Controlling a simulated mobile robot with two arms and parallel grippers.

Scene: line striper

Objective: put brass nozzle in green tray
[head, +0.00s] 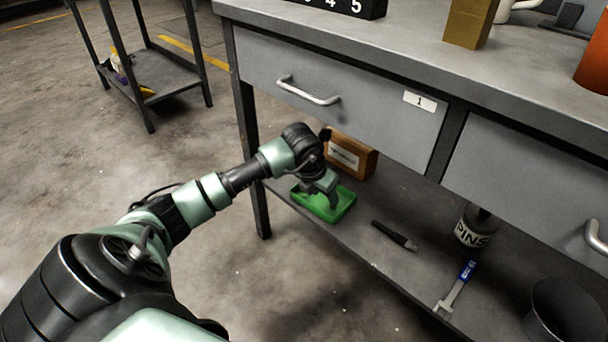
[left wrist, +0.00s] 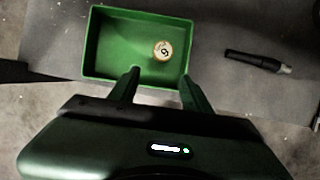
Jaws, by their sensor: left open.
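The green tray (head: 342,208) sits on the lower shelf of the bench, below drawer 1. In the left wrist view the tray (left wrist: 110,45) has one small round brass-coloured piece (left wrist: 163,50) on its floor, right of the middle, with a dark 6 or 9 on its pale top. It looks like the brass nozzle seen from above. My left gripper (head: 331,200) is over the tray, with its open fingers (left wrist: 158,76) pointing at the tray's near side, nothing between them. The brass piece is apart from the fingers. In the head view I cannot make it out. My right gripper is not in view.
A brown box (head: 352,156) stands behind the tray. A black marker-like tool (head: 394,235), a blue-handled wrench (head: 456,287), a can labelled PINS (head: 474,226) and a dark round container (head: 563,310) are on the shelf to the right. The drawer (head: 335,90) overhangs the shelf.

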